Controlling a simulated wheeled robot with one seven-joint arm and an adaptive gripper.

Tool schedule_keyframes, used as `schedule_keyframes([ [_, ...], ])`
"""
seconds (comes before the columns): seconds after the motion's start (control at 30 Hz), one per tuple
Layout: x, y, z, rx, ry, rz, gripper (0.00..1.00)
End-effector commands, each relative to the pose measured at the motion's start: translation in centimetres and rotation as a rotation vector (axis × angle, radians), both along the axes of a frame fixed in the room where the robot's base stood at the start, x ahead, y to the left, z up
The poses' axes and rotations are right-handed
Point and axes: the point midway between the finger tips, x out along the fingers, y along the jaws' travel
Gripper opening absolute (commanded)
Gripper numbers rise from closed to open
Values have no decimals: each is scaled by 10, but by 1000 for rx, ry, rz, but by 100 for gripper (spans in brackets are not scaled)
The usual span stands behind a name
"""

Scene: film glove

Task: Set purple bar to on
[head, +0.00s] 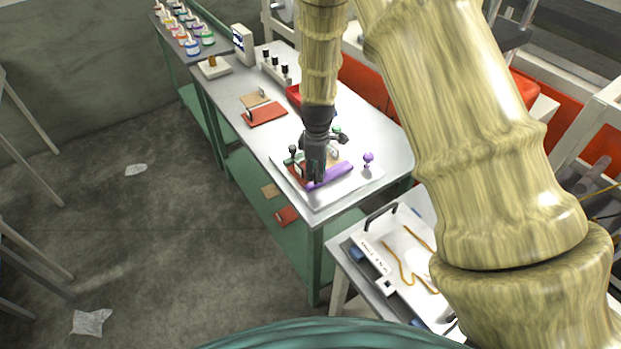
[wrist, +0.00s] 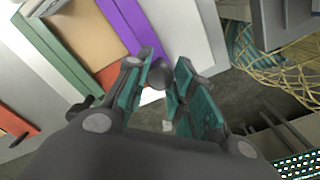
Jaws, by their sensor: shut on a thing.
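The fingers partly hide that end. A red bar and a green bar (wrist: 62,68) frame a tan panel (wrist: 95,30) beside it.
A purple knob (head: 368,157) stands right of the purple bar, and a green knob (head: 337,130) behind my gripper. A red panel (head: 265,114) lies farther left on the table. A second table with a tray (head: 375,262) stands in front at right.

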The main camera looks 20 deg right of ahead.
Motion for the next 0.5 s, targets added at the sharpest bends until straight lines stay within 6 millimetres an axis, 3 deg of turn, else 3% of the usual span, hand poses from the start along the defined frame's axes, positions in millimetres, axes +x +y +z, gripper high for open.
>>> schedule_keyframes([
  [0.3,-2,-4,-5,1,10,-9,0],
  [0.33,-2,-4,-5,1,10,-9,30],
  [0.43,-1,-4,-4,1,8,-9,48],
  [0.5,-1,-4,-4,1,8,-9,48],
])
